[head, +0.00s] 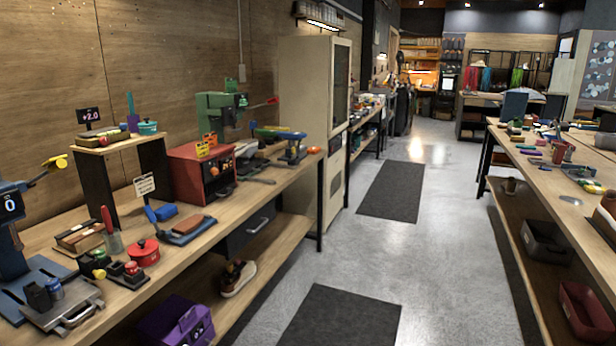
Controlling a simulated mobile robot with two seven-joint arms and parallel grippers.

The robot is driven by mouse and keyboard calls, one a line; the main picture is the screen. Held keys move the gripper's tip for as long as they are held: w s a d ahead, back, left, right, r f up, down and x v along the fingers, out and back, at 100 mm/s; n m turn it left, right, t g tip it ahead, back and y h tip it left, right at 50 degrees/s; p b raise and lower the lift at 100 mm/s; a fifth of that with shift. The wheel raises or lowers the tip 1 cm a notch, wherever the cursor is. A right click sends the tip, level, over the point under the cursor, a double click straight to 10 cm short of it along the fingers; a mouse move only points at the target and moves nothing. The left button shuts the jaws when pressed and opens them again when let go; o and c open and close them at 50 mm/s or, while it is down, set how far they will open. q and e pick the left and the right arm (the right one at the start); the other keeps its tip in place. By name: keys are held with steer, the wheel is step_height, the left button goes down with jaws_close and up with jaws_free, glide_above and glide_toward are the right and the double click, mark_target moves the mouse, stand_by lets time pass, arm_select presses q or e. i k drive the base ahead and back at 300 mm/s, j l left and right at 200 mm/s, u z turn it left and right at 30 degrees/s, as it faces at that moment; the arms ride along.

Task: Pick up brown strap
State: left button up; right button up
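Neither of my grippers is in the head view. I cannot make out a brown strap for certain. A small brown piece (195,224) lies on a dark blue tray (181,235) on the left workbench (258,194), but it is too small to tell whether it is a strap. A brown, white-soled sneaker (238,279) sits on the lower shelf of that bench.
A red pot (145,252), a red box (202,172) and several tools crowd the left bench. A purple box (178,322) is below. A second cluttered bench (540,170) stands at right. The grey floor (340,255) between, with dark mats (392,190), is clear.

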mark_target(101, 227)
steer(key=u, duration=1.4)
